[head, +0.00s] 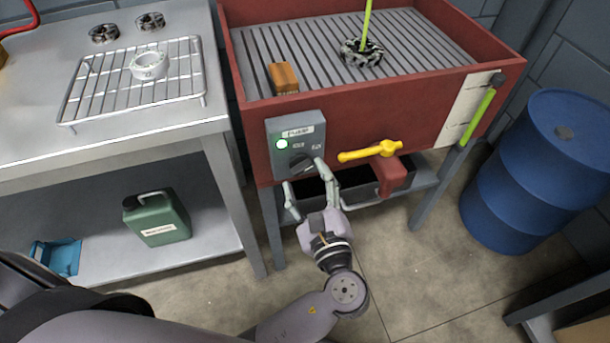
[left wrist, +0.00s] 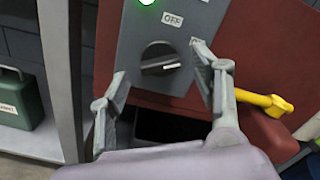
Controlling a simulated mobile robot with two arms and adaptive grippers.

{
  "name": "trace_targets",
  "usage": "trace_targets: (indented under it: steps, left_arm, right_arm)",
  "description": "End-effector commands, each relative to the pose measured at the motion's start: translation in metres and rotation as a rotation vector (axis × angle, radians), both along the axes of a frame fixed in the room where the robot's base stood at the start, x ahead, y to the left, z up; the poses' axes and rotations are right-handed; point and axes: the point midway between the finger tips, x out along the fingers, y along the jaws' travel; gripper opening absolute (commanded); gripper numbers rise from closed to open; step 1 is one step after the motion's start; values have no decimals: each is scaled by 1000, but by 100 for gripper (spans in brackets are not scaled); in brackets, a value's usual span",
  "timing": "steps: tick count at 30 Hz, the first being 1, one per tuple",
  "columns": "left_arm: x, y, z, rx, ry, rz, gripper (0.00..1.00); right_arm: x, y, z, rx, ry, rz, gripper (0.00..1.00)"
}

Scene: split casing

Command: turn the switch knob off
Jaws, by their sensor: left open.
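The switch knob (left wrist: 160,60) is black and round with a pale pointer line. It sits on a grey switch box (head: 284,128) on the front of the red basin. In the left wrist view the pointer lies nearly level, its right end below the OFF label (left wrist: 173,19). A green lamp (head: 282,144) glows on the box. My left gripper (head: 304,176) is open just in front of the knob (head: 301,162), and in the left wrist view its fingers (left wrist: 160,82) stand on either side of it, apart from it. My right gripper is not in view.
A yellow valve handle (head: 370,151) with a red spout stands right of the box. A metal table (head: 110,135) is at left, a blue barrel (head: 540,170) at right.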

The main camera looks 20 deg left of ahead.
Motion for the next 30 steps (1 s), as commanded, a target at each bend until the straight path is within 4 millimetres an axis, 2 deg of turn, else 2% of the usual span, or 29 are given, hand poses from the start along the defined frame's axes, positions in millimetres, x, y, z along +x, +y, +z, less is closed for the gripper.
trace_targets:
  steps: [6,14,30]
  left_arm:
    - [12,8,0,0,0,0,58]
    - [13,9,0,0,0,0,58]
    - [12,9,0,0,0,1,22]
  right_arm:
    - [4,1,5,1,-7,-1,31]
    - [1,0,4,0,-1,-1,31]
    - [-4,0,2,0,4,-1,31]
